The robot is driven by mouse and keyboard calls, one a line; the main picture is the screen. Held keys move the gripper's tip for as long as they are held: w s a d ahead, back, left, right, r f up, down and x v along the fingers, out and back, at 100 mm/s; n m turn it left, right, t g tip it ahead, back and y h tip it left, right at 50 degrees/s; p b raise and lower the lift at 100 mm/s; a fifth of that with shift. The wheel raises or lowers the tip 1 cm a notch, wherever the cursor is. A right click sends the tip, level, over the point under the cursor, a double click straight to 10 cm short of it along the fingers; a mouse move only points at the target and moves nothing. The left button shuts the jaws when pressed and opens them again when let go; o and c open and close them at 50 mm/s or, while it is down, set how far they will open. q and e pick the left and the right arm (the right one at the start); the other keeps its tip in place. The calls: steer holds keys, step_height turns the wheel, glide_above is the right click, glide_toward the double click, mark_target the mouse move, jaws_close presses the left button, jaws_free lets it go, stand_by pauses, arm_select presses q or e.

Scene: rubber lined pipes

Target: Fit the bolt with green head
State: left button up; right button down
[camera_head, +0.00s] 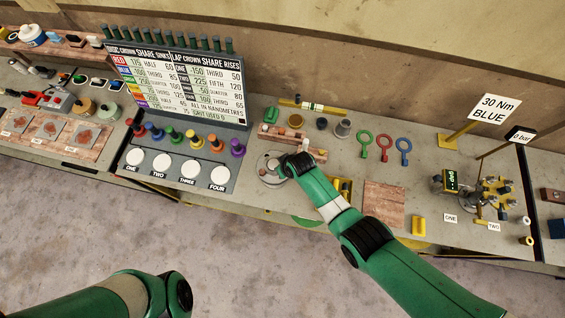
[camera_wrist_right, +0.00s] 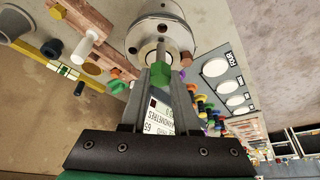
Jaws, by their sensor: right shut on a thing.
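The bolt with the green hex head (camera_wrist_right: 158,74) is between the fingertips of my right gripper (camera_wrist_right: 160,76) in the right wrist view. Its shank points at the end of a round metal fitting (camera_wrist_right: 150,32); I cannot tell whether its tip is inside the bore. In the head view the round metal fitting (camera_head: 267,172) sits on the bench, and my right gripper (camera_head: 284,172) is over its right side. The bolt is hidden there by my right arm. My left arm shows at the bottom left, with its gripper out of view.
A reddish rack (camera_head: 288,139) stands just behind the fitting; it also shows with a white peg (camera_wrist_right: 86,45) in the wrist view. Coloured knobs (camera_head: 195,138) and white discs (camera_head: 190,170) lie to the left.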

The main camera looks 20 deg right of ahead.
step_height(320, 180, down, 9)
steer(key=b, duration=0.8)
steer(key=shift+b, duration=0.4)
steer(key=shift+f+b, duration=0.45)
steer(key=shift+f, duration=0.05)
stand_by(0.4)
steer(key=c, duration=0.6)
jaws_free()
steer(key=shift+r, duration=0.1)
step_height(320, 180, up, 8)
steer(key=p, duration=0.8)
